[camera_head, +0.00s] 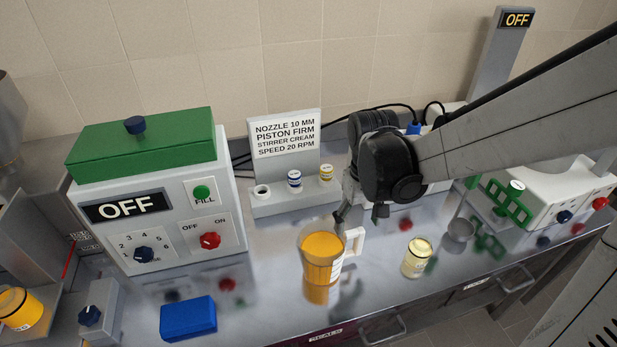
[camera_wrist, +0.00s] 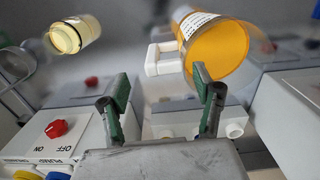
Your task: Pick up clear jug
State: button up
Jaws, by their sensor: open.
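The clear jug (camera_head: 322,262) stands upright on the steel counter, with orange contents, a white label and a white handle (camera_head: 355,241) on its right side. My gripper (camera_head: 342,212) is just behind and above the jug's handle side, pointing down. In the wrist view my gripper (camera_wrist: 161,84) is open, with its two green-padded fingers apart and nothing between them. There the jug (camera_wrist: 222,55) lies beyond the right fingertip, and its handle (camera_wrist: 163,60) appears ahead of the gap. I cannot tell whether a finger touches the jug.
A jar with pale yellow contents (camera_head: 416,258) stands to the right of the jug, with a metal ladle (camera_head: 460,229) beyond. A blue block (camera_head: 188,319) lies at front left. A white machine with a green lid (camera_head: 143,146) is at left. A sign stand (camera_head: 287,135) is behind.

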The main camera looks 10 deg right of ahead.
aim_at(354, 231)
jog(key=shift+s+a+f, duration=0.1)
jog(key=shift+a+f, duration=0.05)
jog(key=shift+f, duration=1.3)
jog(key=shift+a+f, duration=0.1)
jog(key=shift+f, duration=1.35)
jog(key=shift+c, duration=0.5)
grip_shut()
